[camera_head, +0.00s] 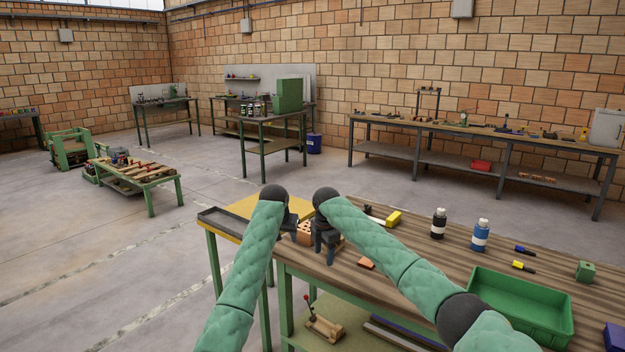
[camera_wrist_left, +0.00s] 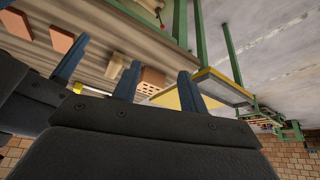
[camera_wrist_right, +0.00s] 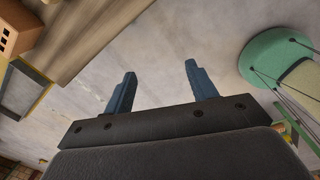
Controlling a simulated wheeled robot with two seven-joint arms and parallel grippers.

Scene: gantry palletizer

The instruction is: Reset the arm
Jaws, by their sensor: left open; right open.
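My left gripper (camera_head: 286,222) is open and empty above the left end of the wooden workbench (camera_head: 450,275), near an orange brick with holes (camera_head: 305,232). The left wrist view shows its two blue fingers (camera_wrist_left: 159,70) apart, with the brick (camera_wrist_left: 152,79) beyond them. My right gripper (camera_head: 328,240) is close beside the left one, also over the bench's left end. In the right wrist view its fingers (camera_wrist_right: 160,70) are apart with only bare floor between them. Both arms reach forward, and their grippers hide part of the bench's left end.
The bench carries a yellow-headed tool (camera_head: 391,218), a black bottle (camera_head: 438,224), a blue bottle (camera_head: 480,236), a green tray (camera_head: 525,305) and a green block (camera_head: 585,271). A dark tray (camera_head: 225,222) sits at the yellow surface's left. Open floor lies to the left.

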